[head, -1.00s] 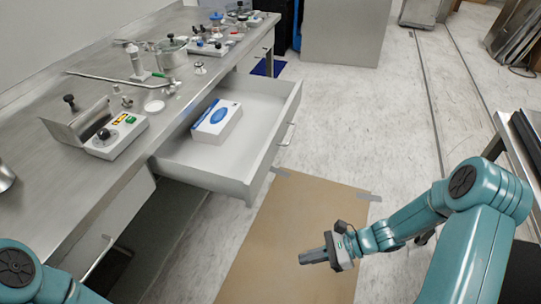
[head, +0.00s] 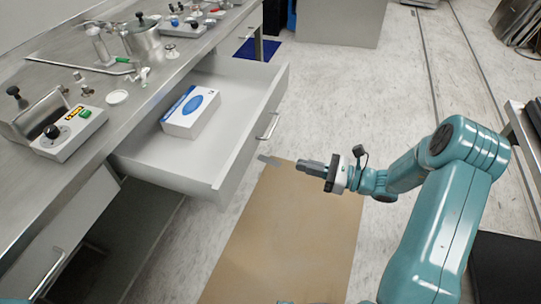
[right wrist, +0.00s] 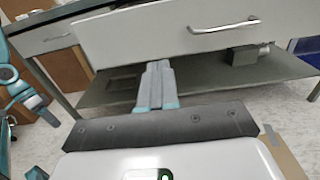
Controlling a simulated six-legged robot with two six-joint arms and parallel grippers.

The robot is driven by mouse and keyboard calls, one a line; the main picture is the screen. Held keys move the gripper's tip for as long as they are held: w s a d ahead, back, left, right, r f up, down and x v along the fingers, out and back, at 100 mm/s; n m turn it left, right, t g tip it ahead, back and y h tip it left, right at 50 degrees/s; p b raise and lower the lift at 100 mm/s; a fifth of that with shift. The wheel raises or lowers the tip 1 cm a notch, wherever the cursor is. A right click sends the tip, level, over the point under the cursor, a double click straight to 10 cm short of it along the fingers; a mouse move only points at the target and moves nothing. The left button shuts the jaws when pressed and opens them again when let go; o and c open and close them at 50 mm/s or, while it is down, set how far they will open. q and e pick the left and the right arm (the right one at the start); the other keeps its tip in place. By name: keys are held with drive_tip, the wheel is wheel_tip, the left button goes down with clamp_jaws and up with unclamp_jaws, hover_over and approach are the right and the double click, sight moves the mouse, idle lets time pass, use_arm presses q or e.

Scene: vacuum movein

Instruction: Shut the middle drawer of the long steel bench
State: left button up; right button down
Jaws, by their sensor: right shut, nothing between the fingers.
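The middle drawer (head: 228,165) of the long steel bench (head: 150,85) stands pulled far out. A white and blue box (head: 191,110) lies inside it. Its bar handle (head: 269,125) is on the front face. My right gripper (head: 299,164) is shut and empty, just in front of the drawer front and lower right of the handle, apart from it. In the right wrist view, the shut fingers (right wrist: 157,68) point at the drawer's lower edge, with the handle (right wrist: 224,25) above and to the right.
A closed drawer with a handle (head: 46,274) is at the near left of the bench. A brown mat (head: 285,240) covers the floor before the drawer. A side table (head: 525,125) stands at the right. Pots and instruments crowd the bench top.

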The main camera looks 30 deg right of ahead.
sight(248, 153)
drive_tip(key=x, duration=1.3)
drive_tip(key=shift+a, duration=0.35)
use_arm(q)
drive_tip(key=shift+a+f, duration=0.15)
drive_tip(key=shift+f, duration=0.15)
